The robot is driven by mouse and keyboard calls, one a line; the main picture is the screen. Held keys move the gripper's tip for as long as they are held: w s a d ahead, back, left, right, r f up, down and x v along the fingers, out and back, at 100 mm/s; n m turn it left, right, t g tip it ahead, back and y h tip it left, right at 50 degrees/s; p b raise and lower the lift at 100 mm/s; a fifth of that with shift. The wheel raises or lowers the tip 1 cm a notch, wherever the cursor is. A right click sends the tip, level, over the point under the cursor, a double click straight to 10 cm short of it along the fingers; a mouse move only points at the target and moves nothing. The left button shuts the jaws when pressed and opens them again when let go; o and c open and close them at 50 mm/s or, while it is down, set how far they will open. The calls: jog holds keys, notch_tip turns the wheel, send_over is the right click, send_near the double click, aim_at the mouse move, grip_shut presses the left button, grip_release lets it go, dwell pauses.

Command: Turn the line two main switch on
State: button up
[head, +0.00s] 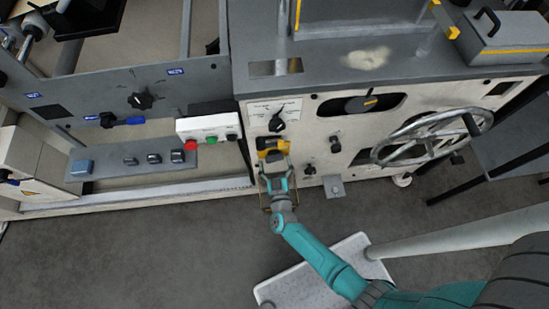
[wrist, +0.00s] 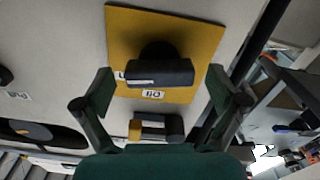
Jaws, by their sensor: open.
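In the wrist view a black rotary switch handle (wrist: 160,73) stands on a yellow plate (wrist: 205,35), its bar lying crosswise. A small white label by it appears upside down. I take this for the line two main switch, but its line name is not readable. My gripper (wrist: 160,82) is open, with one finger on each side of the handle and visible gaps between. In the head view the yellow plate (head: 266,144) shows on the white machine front, partly hidden by my gripper (head: 272,160).
To the right are more knobs and a large handwheel (head: 430,137). To the left is a button box (head: 207,127) with a red button (head: 190,144).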

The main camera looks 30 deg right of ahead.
jog(key=shift+w+d, duration=0.25)
jog(key=shift+w, duration=0.4)
jog(key=c, duration=1.1)
jog(key=shift+m, duration=1.3)
jog(key=shift+c, duration=0.2)
jog(key=o, duration=1.1)
jog(key=shift+o, duration=0.2)
jog(key=v, duration=1.2)
